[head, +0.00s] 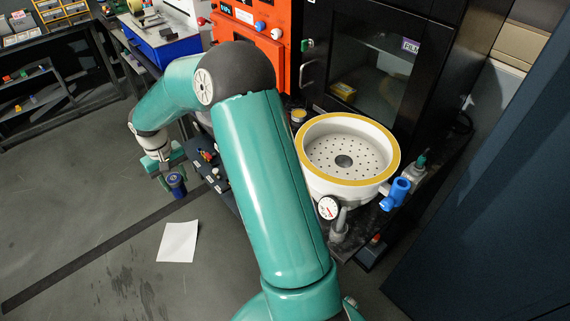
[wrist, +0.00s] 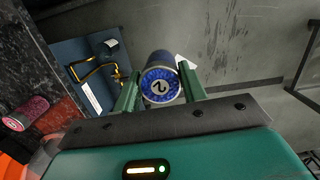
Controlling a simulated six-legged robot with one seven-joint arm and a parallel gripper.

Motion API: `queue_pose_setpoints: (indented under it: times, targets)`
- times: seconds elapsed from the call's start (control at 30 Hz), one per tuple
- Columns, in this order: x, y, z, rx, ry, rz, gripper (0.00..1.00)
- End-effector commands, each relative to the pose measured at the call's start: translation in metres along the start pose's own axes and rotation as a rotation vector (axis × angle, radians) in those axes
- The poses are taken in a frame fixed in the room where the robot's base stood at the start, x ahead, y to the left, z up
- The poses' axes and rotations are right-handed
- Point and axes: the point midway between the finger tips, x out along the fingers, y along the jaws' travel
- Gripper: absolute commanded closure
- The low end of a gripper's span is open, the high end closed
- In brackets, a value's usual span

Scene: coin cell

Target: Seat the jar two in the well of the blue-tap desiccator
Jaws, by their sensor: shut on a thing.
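The jar two (wrist: 161,84) is a small blue jar with a "2" on its lid. My gripper (wrist: 158,90) is shut on it, one green finger on each side. In the head view the jar (head: 176,184) hangs below my gripper (head: 168,170) at the left, above the floor. The desiccator (head: 347,140) is a white round vessel with a yellow rim at the right, its top open. Its blue tap (head: 395,194) sticks out at the right. A perforated plate with a dark round well (head: 343,161) at its centre lies inside, empty. The gripper is far left of it.
A pressure gauge (head: 328,207) stands at the desiccator's front. An orange cabinet (head: 252,45) and a black glass-fronted cabinet (head: 375,60) stand behind. A white sheet (head: 178,242) lies on the floor. A pink jar (wrist: 26,113) and a blue tray (wrist: 88,72) show in the wrist view.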

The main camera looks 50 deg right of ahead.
Motion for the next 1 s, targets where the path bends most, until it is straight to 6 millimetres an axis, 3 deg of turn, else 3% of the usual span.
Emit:
queue_pose_setpoints:
  times: [0.03,0.27,0.6,0.8,1.0]
  targets:
    - [-0.010,0.023,0.002,0.040,0.003,-0.002,0.89]
    - [-0.050,0.101,0.026,0.173,0.002,-0.013,0.89]
    - [-0.105,0.210,0.089,0.374,-0.002,-0.039,0.89]
    - [-0.136,0.266,0.140,0.496,-0.003,-0.059,0.89]
    - [-0.160,0.303,0.185,0.588,-0.002,-0.076,0.89]
